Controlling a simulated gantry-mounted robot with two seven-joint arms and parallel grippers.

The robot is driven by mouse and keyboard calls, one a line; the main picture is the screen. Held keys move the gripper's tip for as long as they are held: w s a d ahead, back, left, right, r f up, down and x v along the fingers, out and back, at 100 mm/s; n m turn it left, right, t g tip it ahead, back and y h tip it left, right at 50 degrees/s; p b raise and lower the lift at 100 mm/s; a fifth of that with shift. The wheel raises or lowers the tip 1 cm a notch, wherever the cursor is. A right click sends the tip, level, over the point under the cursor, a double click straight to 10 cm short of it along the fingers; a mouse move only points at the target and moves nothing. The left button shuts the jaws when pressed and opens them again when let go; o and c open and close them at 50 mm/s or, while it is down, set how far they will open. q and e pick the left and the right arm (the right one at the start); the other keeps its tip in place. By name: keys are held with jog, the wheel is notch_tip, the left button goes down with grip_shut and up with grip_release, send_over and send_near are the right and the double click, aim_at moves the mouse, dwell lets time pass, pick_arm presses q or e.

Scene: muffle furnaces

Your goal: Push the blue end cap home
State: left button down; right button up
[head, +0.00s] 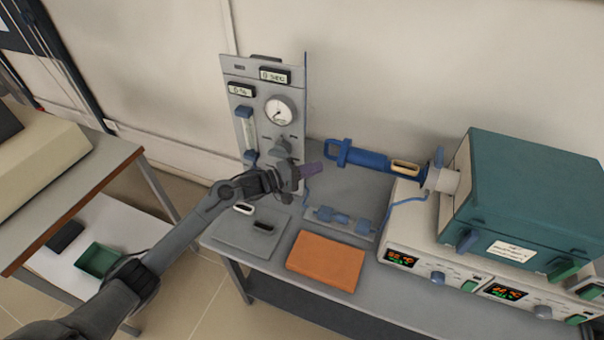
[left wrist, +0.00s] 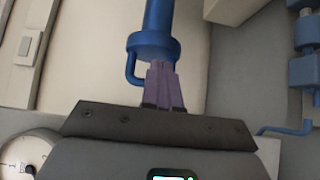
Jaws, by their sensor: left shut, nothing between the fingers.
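The blue end cap (head: 370,160) is a long blue piece with a flanged, looped handle at its left end, lying level in front of the furnace's pale tube mouth (head: 442,180). A tan oval part (head: 405,168) shows near its right end. I cannot tell how far it reaches into the tube. My left gripper (head: 316,169) has purple fingers, shut and empty, just left of the handle end. In the left wrist view the shut fingertips (left wrist: 162,75) point at the cap's round flange (left wrist: 153,46); I cannot tell whether they touch. My right gripper is not in view.
A teal furnace (head: 530,190) stands on a pale control unit at the right. A grey gauge panel (head: 262,110) stands behind my left wrist. An orange block (head: 325,262), a grey plate (head: 250,238) and a blue-fitted holder (head: 340,222) lie on the bench below.

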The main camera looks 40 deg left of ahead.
pick_arm(q)
jog(key=shift+x, duration=2.05)
jog(key=shift+s, duration=0.1)
